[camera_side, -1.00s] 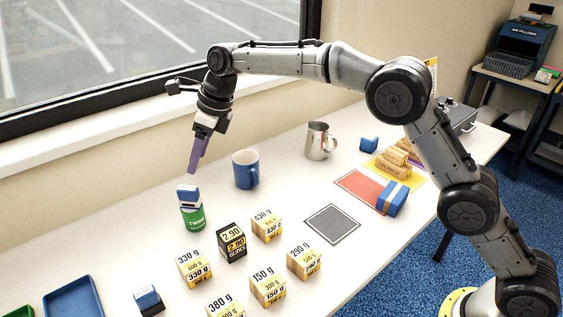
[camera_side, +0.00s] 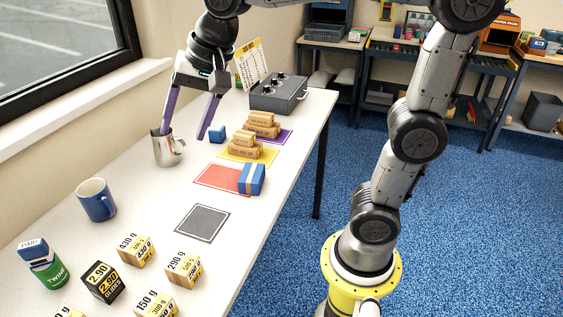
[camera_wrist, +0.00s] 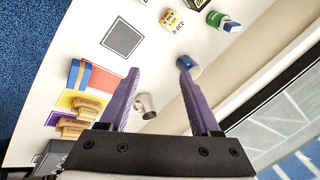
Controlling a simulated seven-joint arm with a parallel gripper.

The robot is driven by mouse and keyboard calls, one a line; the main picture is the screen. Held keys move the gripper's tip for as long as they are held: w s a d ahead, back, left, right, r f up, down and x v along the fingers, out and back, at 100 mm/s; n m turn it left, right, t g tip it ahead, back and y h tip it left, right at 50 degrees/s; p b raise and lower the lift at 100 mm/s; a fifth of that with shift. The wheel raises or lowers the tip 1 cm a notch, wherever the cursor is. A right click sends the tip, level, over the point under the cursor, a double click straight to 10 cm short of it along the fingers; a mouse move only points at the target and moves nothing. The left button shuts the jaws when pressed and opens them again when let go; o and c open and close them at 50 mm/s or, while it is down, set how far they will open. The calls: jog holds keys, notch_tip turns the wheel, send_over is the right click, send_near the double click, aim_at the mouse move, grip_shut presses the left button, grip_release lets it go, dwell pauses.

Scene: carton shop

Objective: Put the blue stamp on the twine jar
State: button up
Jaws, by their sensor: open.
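The blue stamp (camera_side: 33,248), with a white band and a label that seems to read PAID, rests on top of the green twine jar (camera_side: 48,272) at the lower left of the side view. The stamp (camera_wrist: 232,27) and the jar (camera_wrist: 215,18) also show at the top of the wrist view, beyond the purple fingers. My gripper (camera_side: 184,134) is open and empty, well away from the jar, by the metal pitcher. In the wrist view my gripper (camera_wrist: 158,72) has its two fingers spread with nothing between them.
The metal pitcher (camera_side: 168,149) is close to one finger; contact is unclear. A blue mug (camera_side: 97,203) stands between pitcher and jar. Several price cartons (camera_side: 136,249) lie right of the jar. A blue block (camera_side: 217,134), parcel (camera_side: 252,179) and grey mat (camera_side: 203,223) are farther along.

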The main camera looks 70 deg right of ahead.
jog(key=s+d+f+n, duration=0.2)
jog(key=s+f+n, duration=0.2)
jog(key=s, duration=0.4)
jog(key=s+d+f+n+h, duration=0.1)
jog(key=s+d+f+n, duration=0.2)
jog(key=s+n, duration=0.3)
jog(key=s+f, duration=0.1)
jog(key=s, duration=0.2)
jog(key=shift+s+d+t, duration=0.2)
jog(key=shift+d+t, duration=0.15)
jog(key=shift+t, duration=0.05)
